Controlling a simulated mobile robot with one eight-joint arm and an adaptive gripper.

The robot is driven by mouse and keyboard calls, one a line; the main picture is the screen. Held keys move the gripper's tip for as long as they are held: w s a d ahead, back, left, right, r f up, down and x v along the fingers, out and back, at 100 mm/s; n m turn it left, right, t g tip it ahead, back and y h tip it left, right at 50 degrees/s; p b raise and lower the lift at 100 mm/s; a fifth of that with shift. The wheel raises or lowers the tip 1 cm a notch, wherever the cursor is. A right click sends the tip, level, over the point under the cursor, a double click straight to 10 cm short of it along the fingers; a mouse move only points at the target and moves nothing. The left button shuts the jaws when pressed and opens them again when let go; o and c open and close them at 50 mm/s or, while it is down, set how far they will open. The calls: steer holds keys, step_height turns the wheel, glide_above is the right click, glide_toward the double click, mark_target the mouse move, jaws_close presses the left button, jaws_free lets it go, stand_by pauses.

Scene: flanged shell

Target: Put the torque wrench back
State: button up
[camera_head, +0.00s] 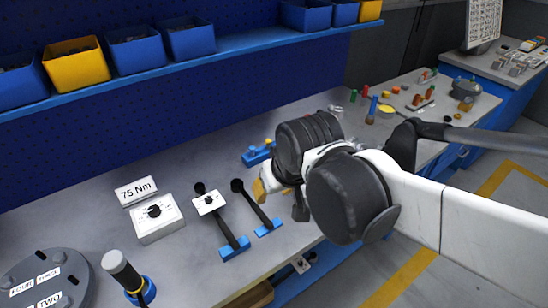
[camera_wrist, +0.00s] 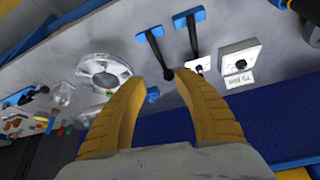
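Two long black tools with round black heads and blue end pieces lie side by side on the bench. One (camera_head: 263,210) is nearer my gripper; the other (camera_head: 227,232) is to its left, with a small white dial piece at its head. I cannot tell which is the torque wrench. Both show at the top of the wrist view, the nearer (camera_wrist: 158,50) and the other (camera_wrist: 193,42). My gripper (camera_head: 259,188) is above the bench, right of their heads. In the wrist view its yellow fingers (camera_wrist: 162,80) are apart, with nothing held between them.
A white dial box (camera_head: 156,219) and a "75 Nm" card (camera_head: 136,191) stand left of the tools. A silver ring (camera_wrist: 104,72) lies near one finger in the wrist view.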

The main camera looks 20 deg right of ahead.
steer(key=s+d+r+m+t, duration=0.1)
steer(key=s+d, duration=0.3)
steer(key=s, duration=0.1)
steer(key=shift+s+d+t+h, duration=0.25)
steer(key=shift+d+t+h, duration=0.05)
steer(key=shift+f+b, duration=0.3)
steer(key=shift+b, duration=0.1)
stand_by(0.5)
